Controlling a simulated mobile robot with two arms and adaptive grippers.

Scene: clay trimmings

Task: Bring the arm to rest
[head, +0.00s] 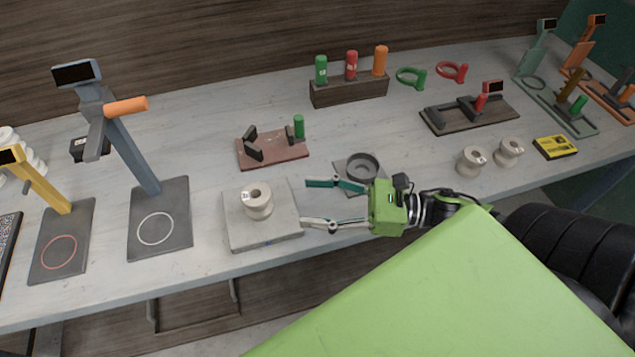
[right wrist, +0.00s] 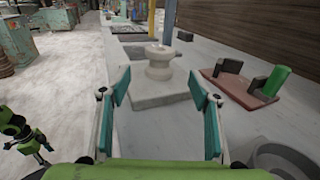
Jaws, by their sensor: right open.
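My right gripper (head: 305,203) is open and empty over the workbench, with its fingers pointing left in the head view. A cream spool-shaped piece (head: 257,203) stands upright on a grey square slab (head: 270,236), just left of my fingertips and apart from them. In the right wrist view my two teal-padded fingers (right wrist: 160,90) are spread wide. The spool-shaped piece (right wrist: 160,62) and the slab (right wrist: 150,98) show beyond them, between the fingertips.
A grey round dish (head: 362,167) lies behind my right gripper. A reddish board with clamps (head: 272,152) stands further back. Two more spools (head: 471,160) are to the right. Stands with dark bases (head: 160,235) are at left. The bench's front edge runs below my gripper.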

